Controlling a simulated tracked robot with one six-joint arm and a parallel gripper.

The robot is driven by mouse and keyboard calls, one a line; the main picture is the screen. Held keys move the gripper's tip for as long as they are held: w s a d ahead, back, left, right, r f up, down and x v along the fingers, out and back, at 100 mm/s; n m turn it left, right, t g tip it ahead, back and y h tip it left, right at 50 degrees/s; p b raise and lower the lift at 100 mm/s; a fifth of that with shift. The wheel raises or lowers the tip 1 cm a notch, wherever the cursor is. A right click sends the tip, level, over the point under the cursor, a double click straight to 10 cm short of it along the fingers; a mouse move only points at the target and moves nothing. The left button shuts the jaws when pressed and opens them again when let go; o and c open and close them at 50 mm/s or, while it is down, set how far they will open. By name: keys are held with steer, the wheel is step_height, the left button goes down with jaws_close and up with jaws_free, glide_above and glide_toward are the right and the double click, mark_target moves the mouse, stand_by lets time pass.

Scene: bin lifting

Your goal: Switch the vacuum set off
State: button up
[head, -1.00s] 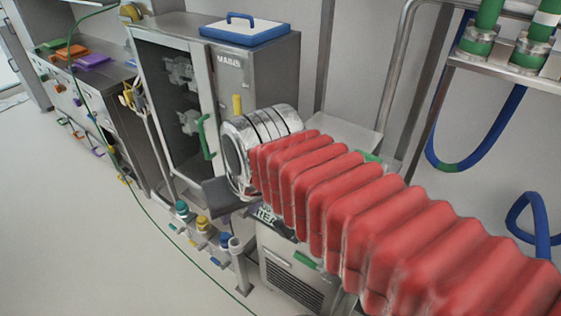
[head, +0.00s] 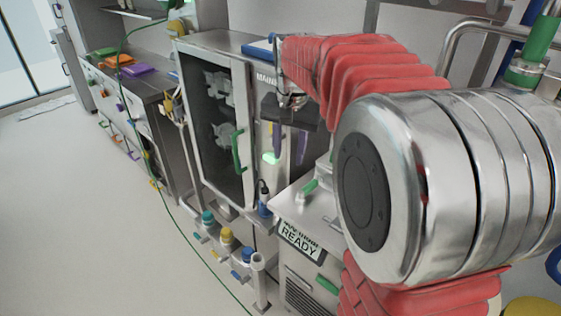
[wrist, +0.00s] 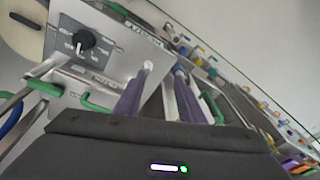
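The vacuum set looks to be the grey metal unit (head: 300,205) at lower centre in the head view. Its sloped front sign (head: 299,240) reads READY, the line above it unclear. A green handle (head: 327,285) is on its front. In the wrist view a black round knob (wrist: 83,42) with a white pointer sits on a metal panel (wrist: 112,35) at upper left; its markings are too small to read. My gripper (head: 289,158) points down above and behind the unit. In the wrist view its purple fingers (wrist: 163,68) are apart with nothing between them, right of the knob and not touching it.
A steel cabinet (head: 249,75) with a dark glass door and green handle (head: 237,150) stands behind. A low rack with coloured caps (head: 226,236) is left of the unit. A green hose (head: 150,185) crosses open floor at left. Green bars (wrist: 97,102) are near my gripper.

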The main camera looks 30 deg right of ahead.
mark_target(311, 184)
steer(key=w+d+f+m+g, duration=0.1)
steer(key=w+d+f+m, duration=0.1)
steer(key=d, duration=0.4)
steer(key=w+d+f+m+g, duration=0.1)
steer(key=w+d+f+m, duration=0.1)
steer(key=w+d+f, duration=0.2)
steer(key=w+d, duration=0.1)
steer(key=d, duration=0.1)
steer(key=shift+d+f+m+y, duration=0.3)
steer(key=shift+d+f+m, duration=0.05)
steer(key=shift+f+m, duration=0.05)
steer(key=shift+f, duration=0.1)
step_height(311, 184, down, 14)
steer(key=shift+r, duration=0.2)
jaws_close()
stand_by(0.3)
